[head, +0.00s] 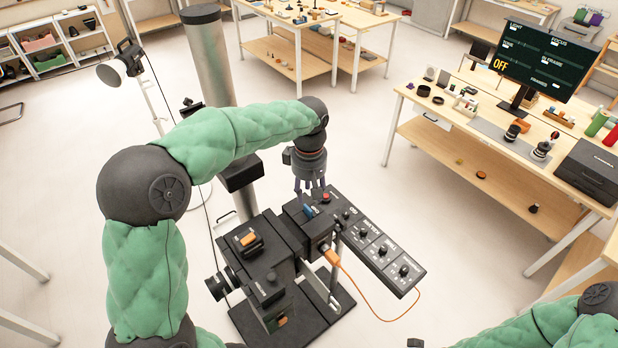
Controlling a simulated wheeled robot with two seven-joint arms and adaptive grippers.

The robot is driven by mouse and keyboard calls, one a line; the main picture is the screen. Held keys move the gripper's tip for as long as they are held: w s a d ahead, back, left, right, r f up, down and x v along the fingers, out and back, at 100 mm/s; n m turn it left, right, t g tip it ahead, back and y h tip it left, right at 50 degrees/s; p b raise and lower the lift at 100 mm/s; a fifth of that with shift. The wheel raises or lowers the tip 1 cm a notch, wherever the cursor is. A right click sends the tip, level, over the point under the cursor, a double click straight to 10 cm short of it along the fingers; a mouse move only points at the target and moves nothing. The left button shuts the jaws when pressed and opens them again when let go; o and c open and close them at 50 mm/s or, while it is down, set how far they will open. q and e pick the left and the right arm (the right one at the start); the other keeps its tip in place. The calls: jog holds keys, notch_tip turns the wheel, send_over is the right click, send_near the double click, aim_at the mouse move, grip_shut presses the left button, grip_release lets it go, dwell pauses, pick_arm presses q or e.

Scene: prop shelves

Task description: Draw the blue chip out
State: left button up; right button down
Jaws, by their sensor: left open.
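The blue chip (309,211) shows as a small blue piece at the top of the black camera rig (268,282), near its right end. My left gripper (311,196) points down just above the chip, with its fingers apart and around or close beside it. Whether the fingers touch the chip is too small to tell. The chip's lower part is hidden in the rig. My right arm shows only in the lower right corner, and its gripper is outside the view.
A black control panel (380,246) with knobs extends right of the rig. An orange cable (352,282) loops from the rig below the panel. An orange piece (248,239) sits on the rig's left part. A wooden table with a monitor (540,62) stands at right.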

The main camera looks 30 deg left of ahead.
aim_at(308, 213)
pick_arm(q)
jog(key=f, duration=0.8)
jog(key=shift+w+a+p, duration=0.15)
jog(key=shift+w+p, duration=0.05)
jog(key=shift+p, duration=0.15)
grip_shut()
